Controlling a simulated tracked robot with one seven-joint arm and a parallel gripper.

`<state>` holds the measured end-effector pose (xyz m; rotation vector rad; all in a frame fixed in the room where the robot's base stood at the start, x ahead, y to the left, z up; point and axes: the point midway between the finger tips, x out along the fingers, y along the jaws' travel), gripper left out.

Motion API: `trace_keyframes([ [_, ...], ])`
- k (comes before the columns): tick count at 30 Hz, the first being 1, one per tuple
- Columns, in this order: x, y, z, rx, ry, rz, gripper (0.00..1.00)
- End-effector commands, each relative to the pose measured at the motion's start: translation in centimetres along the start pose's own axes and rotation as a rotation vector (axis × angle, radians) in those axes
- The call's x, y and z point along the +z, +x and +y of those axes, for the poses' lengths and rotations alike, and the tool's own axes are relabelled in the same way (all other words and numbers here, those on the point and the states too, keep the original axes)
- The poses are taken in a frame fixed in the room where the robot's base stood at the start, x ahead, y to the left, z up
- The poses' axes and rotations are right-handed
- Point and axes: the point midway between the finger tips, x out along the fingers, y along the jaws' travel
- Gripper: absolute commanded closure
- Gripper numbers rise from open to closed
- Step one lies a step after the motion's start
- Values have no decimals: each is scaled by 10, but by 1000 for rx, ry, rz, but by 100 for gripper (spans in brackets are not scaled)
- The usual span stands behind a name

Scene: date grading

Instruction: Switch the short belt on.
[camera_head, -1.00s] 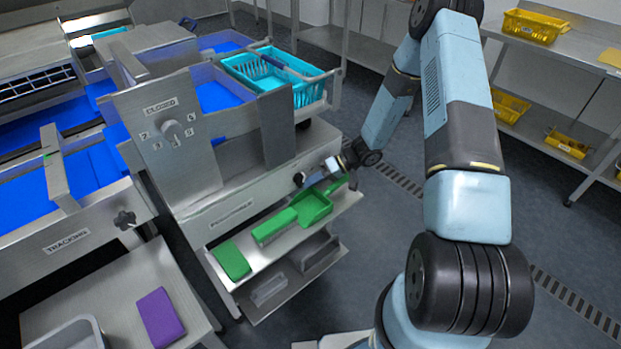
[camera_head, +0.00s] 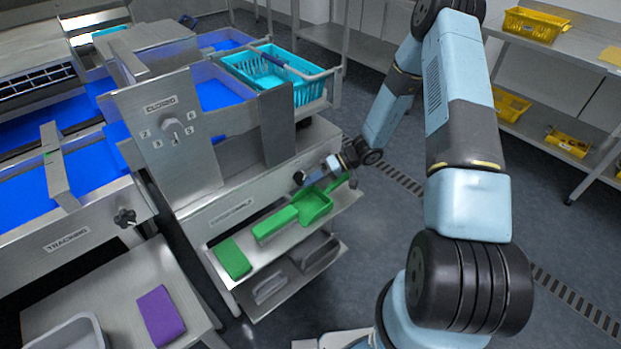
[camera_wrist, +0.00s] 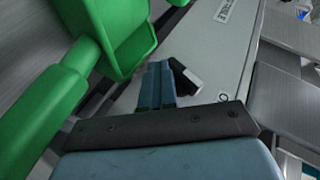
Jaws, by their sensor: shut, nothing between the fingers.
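The short belt's switch is a dark knob (camera_head: 299,178) on the front right of the steel machine housing. In the wrist view a black lever with a pale end face (camera_wrist: 187,77) stands just right of my fingertips, with a small "O" mark on the panel below it. My gripper (camera_head: 316,177) is at the knob in the head view. In the wrist view my gripper (camera_wrist: 158,66) has its two blue fingers together, with nothing between them. I cannot tell whether the fingers touch the lever.
A green scoop (camera_head: 314,205) lies on the shelf just below my gripper and looms large on the left in the wrist view (camera_wrist: 80,60). A green block (camera_head: 232,259) lies further left. A teal basket (camera_head: 270,75) stands above. The floor at right is open.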

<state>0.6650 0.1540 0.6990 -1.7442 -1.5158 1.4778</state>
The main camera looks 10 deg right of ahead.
Motion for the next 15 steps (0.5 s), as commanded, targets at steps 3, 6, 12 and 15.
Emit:
trace_keyframes([
  [3,-2,-2,-4,-2,-1,1,100],
  [6,-4,-4,-8,-2,-1,1,100],
  [12,-6,-6,-14,-5,-2,2,100],
  [15,-7,-6,-15,-7,-3,1,100],
])
